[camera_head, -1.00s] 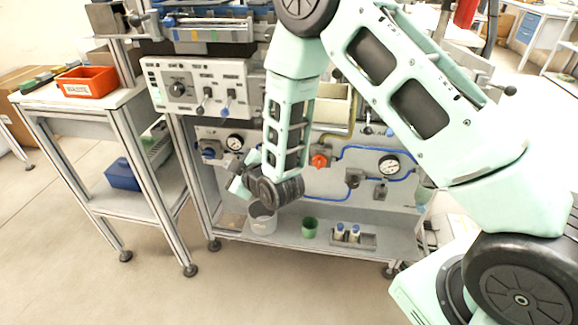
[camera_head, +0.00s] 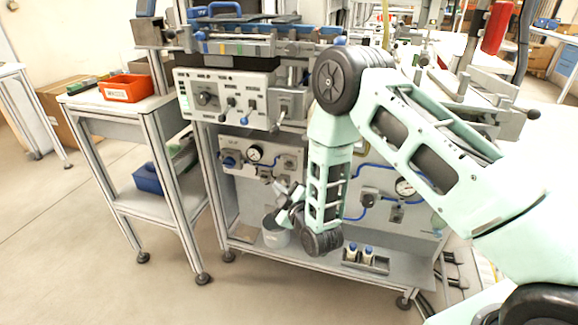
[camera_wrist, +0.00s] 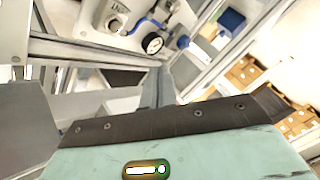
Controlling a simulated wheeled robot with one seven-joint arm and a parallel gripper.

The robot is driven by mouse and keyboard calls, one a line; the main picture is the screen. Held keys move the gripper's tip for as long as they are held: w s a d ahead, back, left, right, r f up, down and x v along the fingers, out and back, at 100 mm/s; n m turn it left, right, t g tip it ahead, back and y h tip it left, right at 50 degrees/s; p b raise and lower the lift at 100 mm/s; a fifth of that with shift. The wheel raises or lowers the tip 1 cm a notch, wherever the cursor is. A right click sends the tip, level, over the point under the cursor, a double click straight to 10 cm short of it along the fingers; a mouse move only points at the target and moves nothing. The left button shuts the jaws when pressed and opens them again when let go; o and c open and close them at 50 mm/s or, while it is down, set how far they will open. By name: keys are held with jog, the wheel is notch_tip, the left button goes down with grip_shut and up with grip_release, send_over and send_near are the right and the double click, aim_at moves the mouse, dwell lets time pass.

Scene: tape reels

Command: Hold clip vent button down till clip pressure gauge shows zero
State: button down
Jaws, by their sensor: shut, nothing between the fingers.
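The left gauge (camera_head: 254,152), a round white dial, sits on the lower panel next to a blue knob (camera_head: 229,161). The dial also shows in the wrist view (camera_wrist: 152,43), but its needle is too small to read. A small silver fitting (camera_head: 265,174) sits just below the dial; I cannot tell whether it is the vent button. My gripper (camera_head: 283,207) is shut and empty, in front of the panel, below and right of the gauge and apart from it. A silver fitting (camera_wrist: 115,22) shows beside the dial in the wrist view. My forearm hides the panel's middle.
A grey bucket (camera_head: 275,236) stands on the lower shelf just below my gripper. A holder with blue-capped bottles (camera_head: 365,260) is to its right. A second gauge (camera_head: 405,187) is on the right. An orange bin (camera_head: 126,88) and a blue box (camera_head: 148,178) are on the side stand.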

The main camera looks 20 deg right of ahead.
jog(key=w+d, duration=0.4)
jog(key=w, duration=0.2)
jog(key=shift+w+d+b, duration=0.2)
jog(key=shift+d+b, duration=0.05)
jog(key=shift+b, duration=0.15)
jog(key=shift+w+d, duration=0.1)
dwell(1.7)
jog(key=shift+w+d, duration=0.15)
jog(key=shift+w, duration=0.05)
jog(key=shift+w+d+b, duration=0.25)
jog(key=shift+w+b, duration=0.1)
jog(key=shift+b, duration=0.05)
dwell(0.9)
jog(key=shift+s+a, duration=0.45)
jog(key=shift+s, duration=0.25)
jog(key=shift+s+a, duration=0.75)
jog(key=shift+s, duration=0.25)
jog(key=shift+s+a, duration=0.75)
jog(key=shift+s, duration=0.25)
